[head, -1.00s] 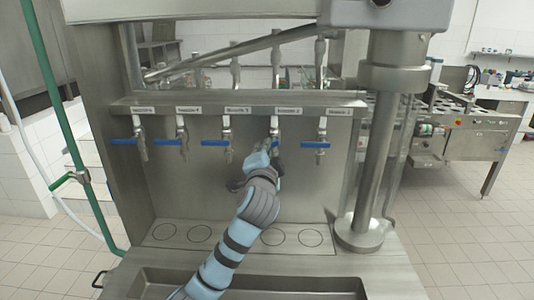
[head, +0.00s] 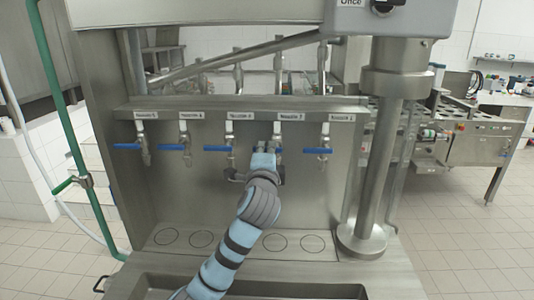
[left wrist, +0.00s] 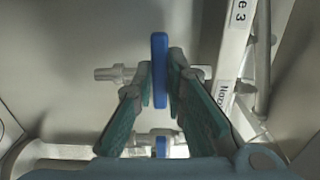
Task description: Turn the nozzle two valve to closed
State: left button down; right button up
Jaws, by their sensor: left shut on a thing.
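The nozzle two tap (head: 277,129) hangs under the rail, below its label, second from the right in the head view. My left gripper (head: 266,150) reaches up to it from below and hides most of its lever. In the left wrist view, the blue lever (left wrist: 159,70) stands upright in the picture between the two fingers of my left gripper (left wrist: 162,85), which are shut on it. The metal valve stem (left wrist: 112,74) crosses behind the lever. How far the lever is turned is hard to tell in the head view. My right gripper is not in view.
Neighbouring blue levers lie level at nozzle three (head: 217,149) and nozzle one (head: 318,151). More taps hang to the left. A steel column (head: 376,150) stands to the right. The counter (head: 340,268) with marked circles lies below, with free room above it.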

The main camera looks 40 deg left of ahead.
pick_arm(q)
jog(key=shift+r, duration=0.3)
jog(key=c, duration=1.7)
grip_release()
jog(key=shift+a, duration=0.1)
jog(key=shift+o, duration=0.5)
jog(key=shift+w+a+f, duration=0.1)
jog(key=shift+a+f, duration=0.1)
jog(key=shift+f, duration=0.05)
jog(key=shift+d, duration=0.1)
jog(key=v, duration=0.7)
jog(key=shift+s+d, duration=0.15)
jog(key=shift+s, duration=0.1)
jog(key=shift+w, duration=0.1)
